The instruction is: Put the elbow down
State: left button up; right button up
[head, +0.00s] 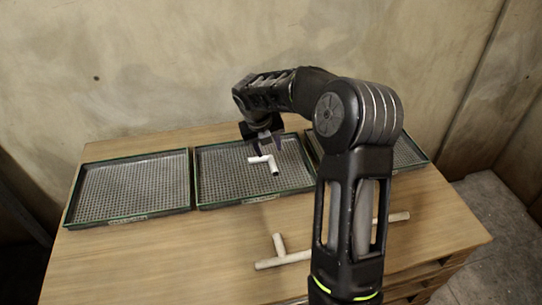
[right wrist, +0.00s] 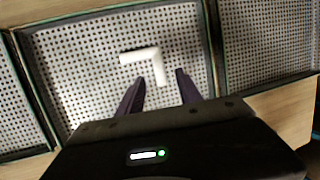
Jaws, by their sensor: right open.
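The elbow (head: 263,161) is a white L-shaped pipe piece in the middle tray (head: 198,180). It also shows in the right wrist view (right wrist: 143,56), lying over the perforated tray floor. My right gripper (head: 264,143) is over the middle tray, just behind the elbow in the head view. In the right wrist view its two dark fingers (right wrist: 160,90) are spread apart, with the elbow beyond their tips and one leg of it pointing toward the gap. The fingers do not appear to grip it. My left gripper is in neither view.
A left tray (head: 130,185) and a partly hidden right tray (head: 408,155) flank the middle one. A pale tee-shaped pipe (head: 278,246) lies on the table in front, partly behind my right arm. A pale pipe end (head: 397,217) shows beyond the arm. The table's front left is clear.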

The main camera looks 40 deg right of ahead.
jog(key=shift+v, duration=1.95)
jog(key=shift+d, duration=0.1)
